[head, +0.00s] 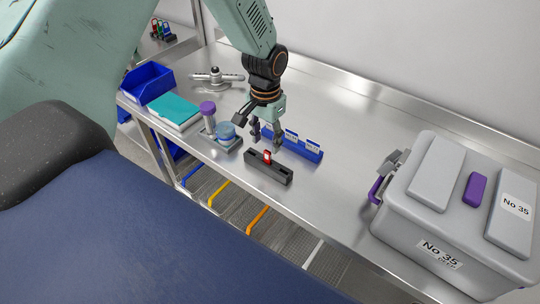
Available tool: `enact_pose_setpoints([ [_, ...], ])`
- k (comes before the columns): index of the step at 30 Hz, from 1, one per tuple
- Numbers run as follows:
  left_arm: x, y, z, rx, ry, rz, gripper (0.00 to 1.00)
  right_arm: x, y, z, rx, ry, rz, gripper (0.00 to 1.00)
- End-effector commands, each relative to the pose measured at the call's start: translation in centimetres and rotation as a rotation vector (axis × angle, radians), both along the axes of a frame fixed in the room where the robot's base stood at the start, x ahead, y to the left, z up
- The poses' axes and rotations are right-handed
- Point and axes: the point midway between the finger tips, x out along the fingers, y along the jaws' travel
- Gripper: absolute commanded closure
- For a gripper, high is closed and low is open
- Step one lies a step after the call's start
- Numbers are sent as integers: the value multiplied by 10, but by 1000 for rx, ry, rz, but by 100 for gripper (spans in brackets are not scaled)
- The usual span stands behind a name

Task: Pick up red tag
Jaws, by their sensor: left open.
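The red tag (267,157) is small and stands upright in a dark holder block (281,172) on the steel table, near its front edge. My left gripper (266,145) hangs from above, its fingers apart, just behind the tag and the block. I see nothing between the fingers, and a small gap seems to lie between them and the tag. My right gripper is not in view.
A blue labelled rack (302,147) stands right behind the block. A large grey case (452,215) stands at right.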

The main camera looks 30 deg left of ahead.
Motion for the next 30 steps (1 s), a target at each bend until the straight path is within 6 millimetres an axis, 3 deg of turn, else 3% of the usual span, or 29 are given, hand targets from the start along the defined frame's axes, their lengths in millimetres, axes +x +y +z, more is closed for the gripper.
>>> enact_pose_setpoints([
  [12,6,-1,-50,1,0,-4,53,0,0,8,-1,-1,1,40],
  [21,8,0,-56,0,-2,-4,53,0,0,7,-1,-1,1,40],
  [30,8,1,-55,0,-1,-4,77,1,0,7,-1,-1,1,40],
])
